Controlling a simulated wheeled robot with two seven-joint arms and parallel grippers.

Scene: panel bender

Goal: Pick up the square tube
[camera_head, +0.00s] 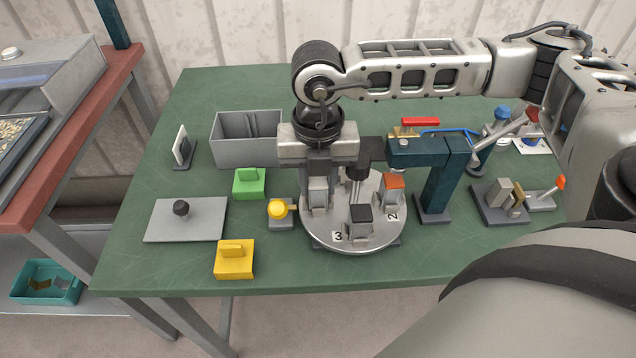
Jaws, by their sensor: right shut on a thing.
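My right gripper (319,203) points straight down over the left part of a round grey turntable (345,236). Its fingers are shut on a small light grey piece (318,190), which looks like the square tube. The fingers hide its sides, and I cannot tell whether it still touches the turntable. On the turntable, a dark-topped block (360,216) stands by the number 3 and an orange-topped block (394,187) by the number 2. My left gripper is not in view.
A dark blue press-like post (438,190) stands close to the right of the turntable. A grey bin (230,152), green block (249,184), yellow block (234,262), yellow button (279,209) and grey plate (200,222) lie to the left. The green table's front left is mostly clear.

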